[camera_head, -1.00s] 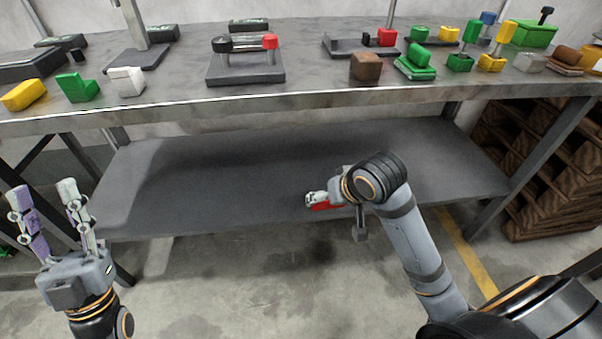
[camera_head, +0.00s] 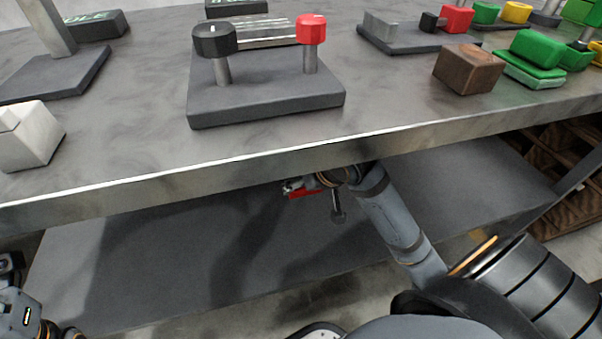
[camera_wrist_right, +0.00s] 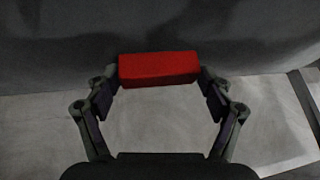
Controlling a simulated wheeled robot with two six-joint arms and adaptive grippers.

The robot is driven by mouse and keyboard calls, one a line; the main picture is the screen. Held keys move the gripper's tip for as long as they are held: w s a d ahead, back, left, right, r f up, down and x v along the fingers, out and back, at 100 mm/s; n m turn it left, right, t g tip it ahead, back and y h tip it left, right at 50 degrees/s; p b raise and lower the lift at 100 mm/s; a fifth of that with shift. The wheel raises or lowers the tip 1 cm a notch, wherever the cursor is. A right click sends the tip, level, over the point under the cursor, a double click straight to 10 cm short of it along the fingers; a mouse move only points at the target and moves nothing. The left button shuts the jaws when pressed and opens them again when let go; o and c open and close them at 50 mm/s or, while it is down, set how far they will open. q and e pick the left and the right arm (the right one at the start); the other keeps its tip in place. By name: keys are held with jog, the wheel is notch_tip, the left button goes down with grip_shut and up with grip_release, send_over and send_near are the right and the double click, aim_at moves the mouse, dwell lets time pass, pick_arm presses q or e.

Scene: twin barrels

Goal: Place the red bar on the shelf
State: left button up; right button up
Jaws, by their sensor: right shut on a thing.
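The red bar shows small in the head view (camera_head: 304,194) and large in the right wrist view (camera_wrist_right: 158,68). My right gripper (camera_wrist_right: 160,77) is shut on it, one finger at each end. The arm reaches in under the workbench top, and the bar is held in front of or over the dark grey lower shelf (camera_head: 150,265). I cannot tell whether the bar touches the shelf. My left gripper (camera_head: 12,272) is cut off at the lower left edge of the head view; its fingertips are hidden.
The workbench top's front edge (camera_head: 240,160) lies just above my right wrist. On the top are a grey stand with black and red knobs (camera_head: 265,105), a brown block (camera_head: 468,68), a white block (camera_head: 28,138) and several green pieces. Brown wooden crates (camera_head: 560,150) stand at the right.

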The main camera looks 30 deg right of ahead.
jog(key=shift+r, duration=0.1)
jog(key=shift+w+d, duration=0.1)
jog(key=shift+d, duration=0.25)
jog(key=w+d+f+b, duration=0.2)
jog(key=d+f, duration=0.1)
jog(key=w+d+f+b, duration=0.2)
jog(key=d+f, duration=0.1)
jog(key=w+d+f+b, duration=0.2)
jog(key=w+d+f, duration=0.1)
jog(key=d, duration=0.1)
jog(key=shift+b, duration=0.35)
jog(key=shift+d, duration=0.15)
